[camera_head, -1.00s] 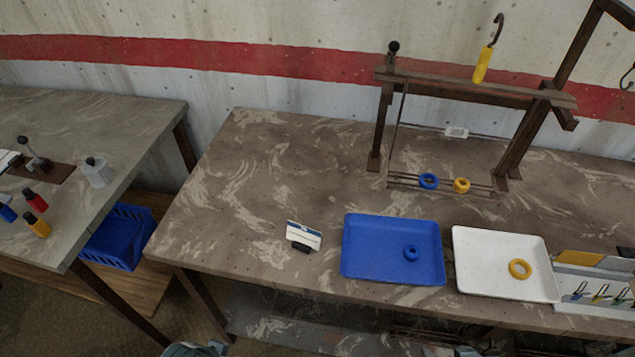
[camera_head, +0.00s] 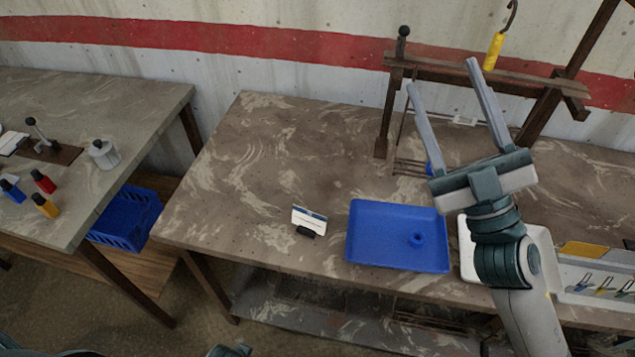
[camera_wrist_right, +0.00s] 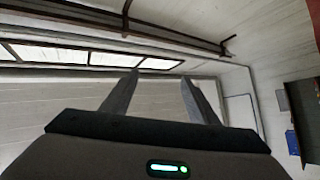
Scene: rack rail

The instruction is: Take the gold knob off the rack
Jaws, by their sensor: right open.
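The dark rack (camera_head: 445,68) stands at the back right of the table. A blue ring (camera_head: 429,168) on its low rail shows only in part. The gold ring-shaped knob seen earlier beside it on that rail is hidden behind my right gripper (camera_head: 440,75). That gripper is raised in front of the rack, fingers pointing up and spread wide, with nothing between them. In the right wrist view its open fingers (camera_wrist_right: 159,77) point at the wall and ceiling, with no knob in sight.
A blue tray (camera_head: 365,250) holding a blue ring (camera_head: 416,240) lies in front of the rack. A white tray (camera_head: 466,262) is mostly behind my right arm. The table's left half is mostly clear.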

